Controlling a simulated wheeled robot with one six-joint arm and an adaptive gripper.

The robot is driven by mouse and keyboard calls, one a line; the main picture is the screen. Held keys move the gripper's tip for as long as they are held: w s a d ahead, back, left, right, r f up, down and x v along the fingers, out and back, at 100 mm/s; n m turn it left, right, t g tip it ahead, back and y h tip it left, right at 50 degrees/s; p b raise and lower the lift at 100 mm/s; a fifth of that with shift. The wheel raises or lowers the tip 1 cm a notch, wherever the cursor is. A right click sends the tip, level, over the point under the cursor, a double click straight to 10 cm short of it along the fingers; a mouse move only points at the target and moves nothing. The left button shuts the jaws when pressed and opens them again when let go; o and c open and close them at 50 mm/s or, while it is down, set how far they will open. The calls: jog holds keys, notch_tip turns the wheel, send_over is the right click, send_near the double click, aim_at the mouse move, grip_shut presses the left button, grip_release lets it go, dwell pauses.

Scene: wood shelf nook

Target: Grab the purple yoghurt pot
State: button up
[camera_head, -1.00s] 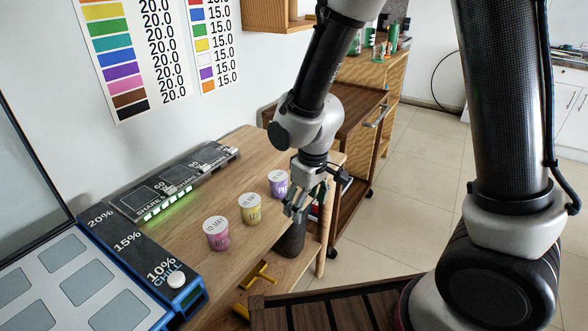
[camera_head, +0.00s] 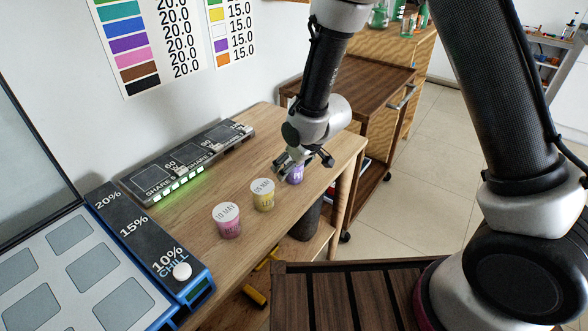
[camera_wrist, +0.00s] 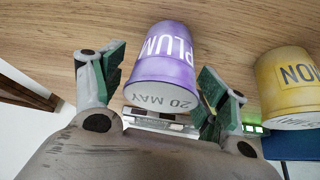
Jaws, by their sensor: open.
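The purple pot (camera_head: 296,174) stands on the wooden shelf top, partly hidden behind my gripper in the head view. In the wrist view the purple pot (camera_wrist: 165,68) reads "PLUM" and "20 MAY" and lies between my two green-padded fingers. My gripper (camera_wrist: 155,85) is open, with a finger on each side of the pot's lid end and a visible gap to each side. In the head view my gripper (camera_head: 296,165) is over the pot from above and behind.
A yellow pot (camera_head: 263,195) stands just left of the purple one; it also shows at the right in the wrist view (camera_wrist: 287,85). A pink pot (camera_head: 227,222) stands further left. A dark panel with green lights (camera_head: 185,162) lies along the wall. The wooden top (camera_head: 330,160) is clear at right.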

jog(key=shift+x, duration=0.8)
jog(key=c, duration=1.2)
jog(key=shift+o, duration=0.2)
